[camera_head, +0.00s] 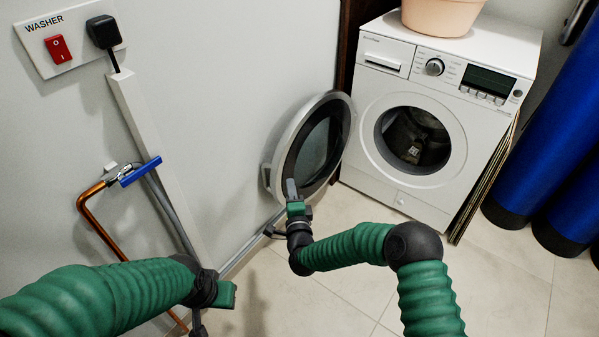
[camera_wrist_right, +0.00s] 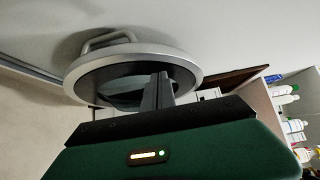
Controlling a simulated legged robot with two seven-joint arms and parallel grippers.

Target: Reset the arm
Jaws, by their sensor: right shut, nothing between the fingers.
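My right gripper (camera_head: 290,188) is shut and empty. In the head view, its fingertips are in front of the lower part of a round grey-rimmed door (camera_head: 341,108) with dark glass. I cannot tell whether they touch it. In the right wrist view, the shut fingers (camera_wrist_right: 161,90) overlap the door (camera_wrist_right: 188,58), which has a loop handle on its far side. My left arm comes in from the lower left, and its gripper (camera_head: 200,327) is partly cut off by the bottom edge. Whether it is open or shut does not show.
The left wall has a red switch (camera_head: 57,49), a plug (camera_head: 103,31) and a blue-handled valve (camera_head: 140,171). Blue cylinders (camera_head: 545,130) stand right. Tiled floor (camera_head: 500,285) is clear lower right.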

